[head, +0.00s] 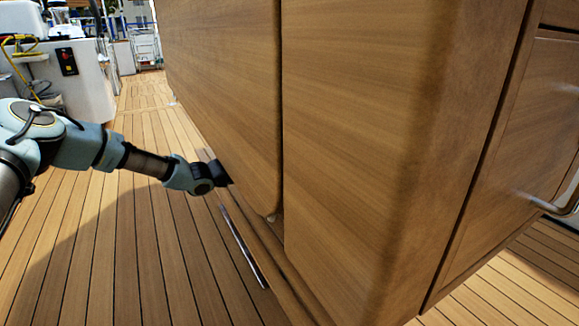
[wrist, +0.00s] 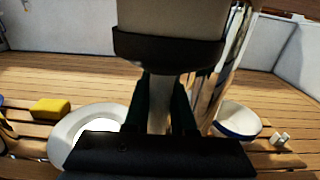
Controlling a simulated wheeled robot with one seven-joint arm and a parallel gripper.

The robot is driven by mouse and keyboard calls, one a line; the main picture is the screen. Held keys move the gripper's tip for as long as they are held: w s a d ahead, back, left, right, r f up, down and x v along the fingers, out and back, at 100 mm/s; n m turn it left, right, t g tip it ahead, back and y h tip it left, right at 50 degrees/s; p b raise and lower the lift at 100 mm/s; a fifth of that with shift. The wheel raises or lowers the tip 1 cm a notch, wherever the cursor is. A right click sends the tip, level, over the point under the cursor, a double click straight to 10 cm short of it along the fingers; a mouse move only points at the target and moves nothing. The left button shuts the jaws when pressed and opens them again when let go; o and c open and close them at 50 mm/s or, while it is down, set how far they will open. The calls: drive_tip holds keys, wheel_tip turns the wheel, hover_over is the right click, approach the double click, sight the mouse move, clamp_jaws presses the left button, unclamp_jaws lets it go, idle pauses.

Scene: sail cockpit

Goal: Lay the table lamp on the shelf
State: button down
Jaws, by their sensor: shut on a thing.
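In the wrist view my gripper (wrist: 163,92) is shut on the table lamp's pale stem, with one dark finger on each side. The lamp (wrist: 170,22) shows a pale, wide part with a dark brown band at its lower edge, at the top centre; the rest of it is cut off by the frame or hidden by the gripper. In the head view my arm reaches in from the left, and its end goes behind a large wooden panel, so neither gripper nor lamp shows there. I cannot tell which surface is the shelf.
In the wrist view a slatted wooden surface (wrist: 72,75) holds a yellow block (wrist: 50,108), a round white dish (wrist: 62,130), a blue-rimmed white bowl (wrist: 236,122) and a small white item (wrist: 281,138). The wooden panel (head: 350,130) fills much of the head view.

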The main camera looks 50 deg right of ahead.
drive_tip(key=d+b, duration=0.1)
drive_tip(key=s+d+f+b, duration=0.1)
drive_tip(key=d+b, duration=0.1)
drive_tip(key=shift+s+d+f+b, duration=0.2)
drive_tip(key=shift+s+d+b, duration=0.05)
drive_tip(key=shift+d+b, duration=0.1)
drive_tip(key=c, duration=1.2)
unclamp_jaws()
drive_tip(key=shift+f, duration=0.15)
drive_tip(key=o, duration=0.4)
drive_tip(key=shift+o, duration=0.2)
